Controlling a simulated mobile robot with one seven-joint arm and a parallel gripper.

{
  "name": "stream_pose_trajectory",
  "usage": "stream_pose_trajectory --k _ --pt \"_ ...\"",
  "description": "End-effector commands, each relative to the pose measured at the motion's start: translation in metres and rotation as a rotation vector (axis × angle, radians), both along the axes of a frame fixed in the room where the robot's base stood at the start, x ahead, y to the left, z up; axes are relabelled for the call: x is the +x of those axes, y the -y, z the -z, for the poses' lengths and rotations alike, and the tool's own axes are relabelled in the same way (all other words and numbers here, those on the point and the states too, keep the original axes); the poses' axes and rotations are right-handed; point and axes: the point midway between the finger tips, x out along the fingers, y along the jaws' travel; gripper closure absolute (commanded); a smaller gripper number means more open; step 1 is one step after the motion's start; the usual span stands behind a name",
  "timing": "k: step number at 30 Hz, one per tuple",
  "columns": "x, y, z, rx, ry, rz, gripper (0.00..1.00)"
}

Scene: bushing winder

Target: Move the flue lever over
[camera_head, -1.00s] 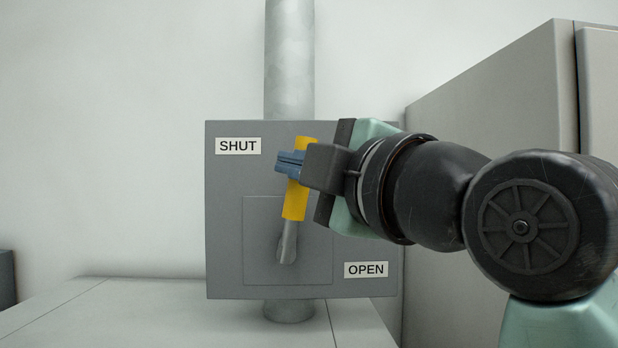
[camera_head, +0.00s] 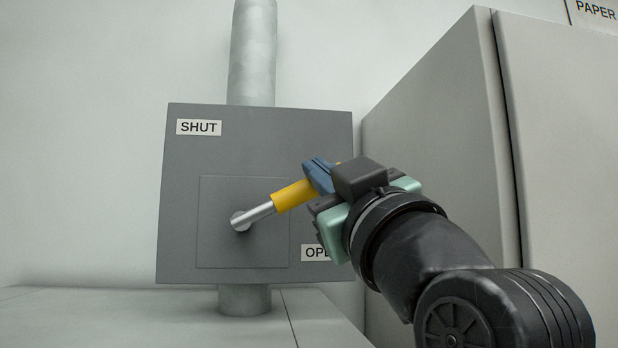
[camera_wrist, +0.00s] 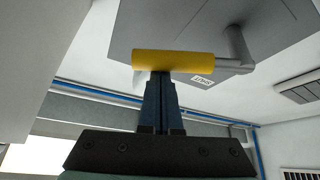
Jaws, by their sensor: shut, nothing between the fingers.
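The flue lever has a yellow grip (camera_head: 292,195) on a metal rod (camera_head: 257,214), pivoting on a grey plate (camera_head: 190,250). It points right and slightly up. The SHUT label (camera_head: 199,127) is at the plate's upper left. The OPEN label (camera_head: 315,253) is at lower right, partly hidden by my gripper. My gripper (camera_head: 318,175) has its blue fingers closed together at the outer end of the grip, holding nothing. In the wrist view the closed fingertips (camera_wrist: 160,76) are against or just in front of the middle of the yellow grip (camera_wrist: 175,64); contact is hard to tell.
A grey flue pipe (camera_head: 252,60) runs up behind the plate and shows below it. A tall grey cabinet (camera_head: 440,150) stands close on the right, near my arm. A pale flat surface (camera_head: 100,315) lies below. The wall at left is clear.

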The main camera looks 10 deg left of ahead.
Motion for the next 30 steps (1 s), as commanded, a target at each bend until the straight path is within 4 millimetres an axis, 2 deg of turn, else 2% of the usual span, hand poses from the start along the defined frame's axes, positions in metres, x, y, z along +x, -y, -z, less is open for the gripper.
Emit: stream_pose_trajectory --k 1,6,15,30 --pt "0.001 0.001 0.008 0.034 -0.013 -0.002 1.0" --pt "0.002 0.005 0.016 0.131 -0.04 -0.001 1.0" --pt "0.004 0.009 0.023 0.123 -0.04 0.0 1.0" --pt "0.004 0.009 0.024 0.122 -0.039 -0.001 1.0"
